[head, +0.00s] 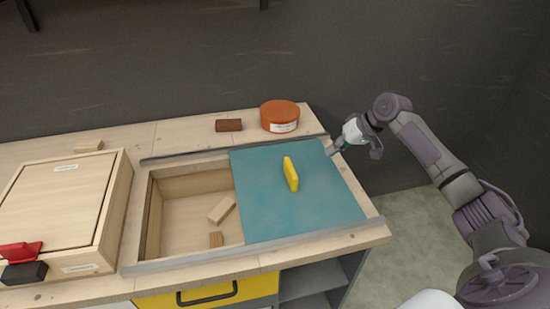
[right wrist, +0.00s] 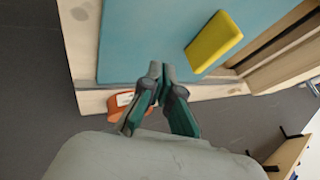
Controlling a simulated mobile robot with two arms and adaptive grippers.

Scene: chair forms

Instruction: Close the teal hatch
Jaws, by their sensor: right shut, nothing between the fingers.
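The teal hatch (head: 262,205) is a flat panel lying between two grey rails on the worktop. It covers the right part of a recessed compartment (head: 190,186), whose left part is uncovered. A yellow handle (head: 290,174) stands up near the hatch's middle. My right gripper (head: 332,149) is shut and empty at the hatch's back right corner. In the right wrist view its fingertips (right wrist: 157,72) show over the edge of the teal hatch (right wrist: 140,35), apart from the yellow handle (right wrist: 214,42); I cannot tell whether they touch the panel. My left gripper is out of view.
Two small wooden blocks lie in the open compartment. An orange round tin (head: 280,114) and a dark brown block (head: 228,125) stand behind the back rail. A wooden box (head: 58,205) with a red-handled part sits at left. A yellow drawer (head: 215,292) is below.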

